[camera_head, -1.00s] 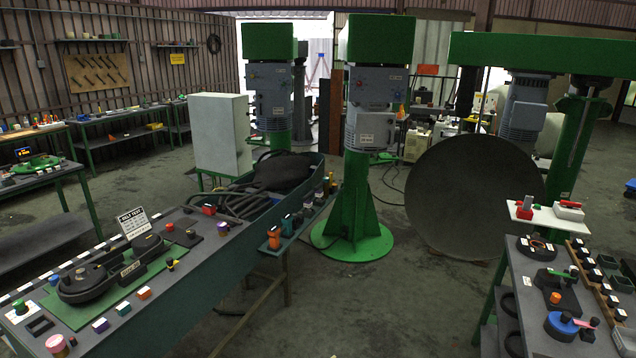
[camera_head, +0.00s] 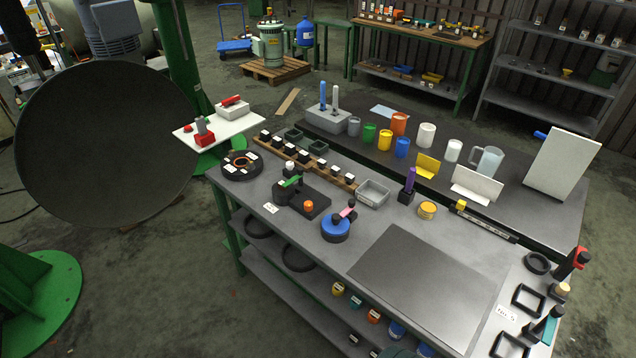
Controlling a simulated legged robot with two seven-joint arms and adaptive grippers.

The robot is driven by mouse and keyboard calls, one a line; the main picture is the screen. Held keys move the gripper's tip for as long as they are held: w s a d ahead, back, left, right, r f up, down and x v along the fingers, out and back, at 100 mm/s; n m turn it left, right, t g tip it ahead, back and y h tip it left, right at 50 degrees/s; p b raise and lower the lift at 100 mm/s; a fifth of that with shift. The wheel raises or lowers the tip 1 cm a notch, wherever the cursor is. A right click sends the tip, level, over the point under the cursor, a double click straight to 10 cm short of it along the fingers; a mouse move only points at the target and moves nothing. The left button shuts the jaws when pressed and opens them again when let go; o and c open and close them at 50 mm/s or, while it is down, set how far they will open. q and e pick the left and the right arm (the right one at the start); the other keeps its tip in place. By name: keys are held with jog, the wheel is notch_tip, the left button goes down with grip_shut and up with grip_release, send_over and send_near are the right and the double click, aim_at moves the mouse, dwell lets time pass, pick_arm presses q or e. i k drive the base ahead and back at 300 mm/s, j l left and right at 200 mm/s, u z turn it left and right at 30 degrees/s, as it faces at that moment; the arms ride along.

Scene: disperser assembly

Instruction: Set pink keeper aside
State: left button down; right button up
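A small pink piece (camera_head: 347,212), which looks like the pink keeper, sits on or against a round blue-topped part (camera_head: 336,229) on the grey workbench (camera_head: 320,259). Small dark knobs show beside the pink piece, and its exact seating is too small to tell. Neither of my grippers is in view.
A black fixture with a green lever (camera_head: 291,182) stands left of the blue part, and a black round fixture (camera_head: 241,164) farther left.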

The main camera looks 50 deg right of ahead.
aim_at(351, 201)
jog(key=i, duration=3.3)
jog(key=l+z, duration=0.15)
jog(key=z, duration=4.65)
